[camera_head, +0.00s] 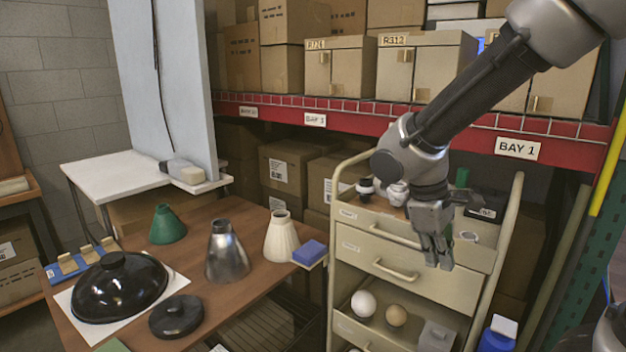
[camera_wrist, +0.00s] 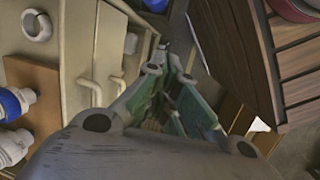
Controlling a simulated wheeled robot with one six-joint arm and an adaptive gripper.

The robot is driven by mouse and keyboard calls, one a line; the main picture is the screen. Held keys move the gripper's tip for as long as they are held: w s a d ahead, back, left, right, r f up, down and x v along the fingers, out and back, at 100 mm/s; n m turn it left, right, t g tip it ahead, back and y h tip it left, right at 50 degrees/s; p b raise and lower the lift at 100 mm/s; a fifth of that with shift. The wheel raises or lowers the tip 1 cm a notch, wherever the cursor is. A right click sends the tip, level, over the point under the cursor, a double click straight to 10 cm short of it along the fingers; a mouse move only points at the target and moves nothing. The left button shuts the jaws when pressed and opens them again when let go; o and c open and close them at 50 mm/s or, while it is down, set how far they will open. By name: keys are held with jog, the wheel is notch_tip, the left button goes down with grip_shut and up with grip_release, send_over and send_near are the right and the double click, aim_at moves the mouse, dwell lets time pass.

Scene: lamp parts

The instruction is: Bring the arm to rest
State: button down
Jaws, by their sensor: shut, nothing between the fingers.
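My arm reaches in from the top right of the head view, and my gripper (camera_head: 437,262) hangs down at its end in front of the cream drawer cart (camera_head: 400,262). The gripper is shut and empty. In the wrist view my gripper (camera_wrist: 168,72) shows its two fingers with green inner faces, closing toward each other at the tips. Part of the cart's upper tray and drawer front is hidden behind the gripper and wrist. In the wrist view the cart's handles show to the left of the fingers.
A brown table (camera_head: 205,268) at left bears a black shade (camera_head: 118,285), a metal cone (camera_head: 226,252), a cream cone (camera_head: 283,238), a green cone (camera_head: 166,225) and a black disc (camera_head: 176,316). Bulbs (camera_head: 364,303) lie in the cart's lower shelf. A red-beamed rack stands behind.

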jog(key=s+d+r+m+t+y, duration=0.3)
jog(key=s+d+r+m, duration=0.6)
jog(key=d, duration=0.3)
jog(key=shift+s+r+t, duration=0.45)
jog(key=shift+s+t, duration=0.25)
jog(key=shift+s, duration=0.1)
dwell(1.5)
